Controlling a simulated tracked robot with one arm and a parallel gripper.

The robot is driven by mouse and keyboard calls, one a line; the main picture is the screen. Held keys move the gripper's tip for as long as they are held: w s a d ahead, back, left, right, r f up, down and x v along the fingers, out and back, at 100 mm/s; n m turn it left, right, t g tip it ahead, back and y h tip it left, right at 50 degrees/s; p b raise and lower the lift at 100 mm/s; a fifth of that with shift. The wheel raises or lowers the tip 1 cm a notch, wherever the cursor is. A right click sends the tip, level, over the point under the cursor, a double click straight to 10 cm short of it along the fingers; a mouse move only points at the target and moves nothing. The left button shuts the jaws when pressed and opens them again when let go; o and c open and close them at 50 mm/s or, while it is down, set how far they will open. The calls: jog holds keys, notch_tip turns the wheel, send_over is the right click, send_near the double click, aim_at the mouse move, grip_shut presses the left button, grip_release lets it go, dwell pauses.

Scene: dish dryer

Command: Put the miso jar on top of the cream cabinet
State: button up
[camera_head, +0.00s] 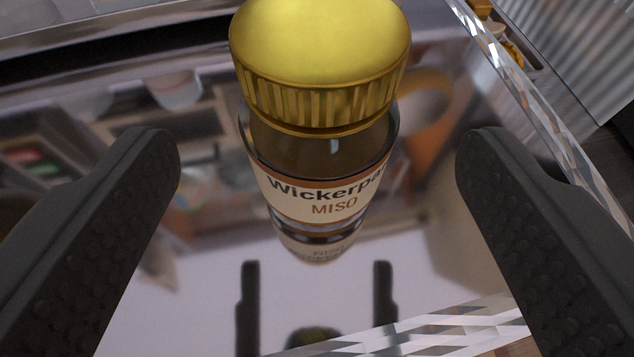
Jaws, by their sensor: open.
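The miso jar (318,150) stands upright on a shiny, mirror-like surface in the upper middle of the head camera view. It has a gold ribbed lid and a cream label reading "MISO". My gripper (318,150) is open, with one black finger on each side of the jar. Gaps show between the fingers and the jar, and neither finger touches it. The jar and both fingers are reflected in the surface below. I cannot make out the cream cabinet in this view.
The reflective surface (420,250) has a faceted, glassy edge along the right and bottom. A dark slot (120,50) runs behind it at the upper left. Small orange and yellow items (505,45) lie in a compartment at the upper right, beside a ribbed metal panel (580,50).

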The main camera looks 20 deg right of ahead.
jog(key=v, duration=0.6)
jog(key=shift+s, duration=0.2)
jog(key=shift+r, duration=0.1)
jog(key=w+a+r+y, duration=0.15)
jog(key=w+r, duration=0.25)
jog(key=r, duration=0.5)
jog(key=w+a+r+y, duration=0.1)
jog(key=w+r+y, duration=0.2)
jog(key=r, duration=0.6)
jog(key=d+r+n+t+y, duration=0.1)
jog(key=d+r+y, duration=0.25)
jog(key=r, duration=1.15)
jog(key=s+d+r+h, duration=0.1)
jog(key=s+d+r, duration=0.5)
jog(key=r, duration=0.3)
jog(key=s+d+r+n+t+h, duration=0.1)
jog(key=s+d+r+h, duration=0.1)
jog(key=s+d+r, duration=0.4)
jog(key=s+d+r+n+h, duration=0.1)
jog(key=s+d+r, duration=0.5)
jog(key=d+r, duration=0.4)
notch_tip(320, 180, up, 2)
jog(key=shift+s+r+h, duration=0.15)
jog(key=shift+r+h, duration=0.05)
jog(key=shift+h, duration=0.1)
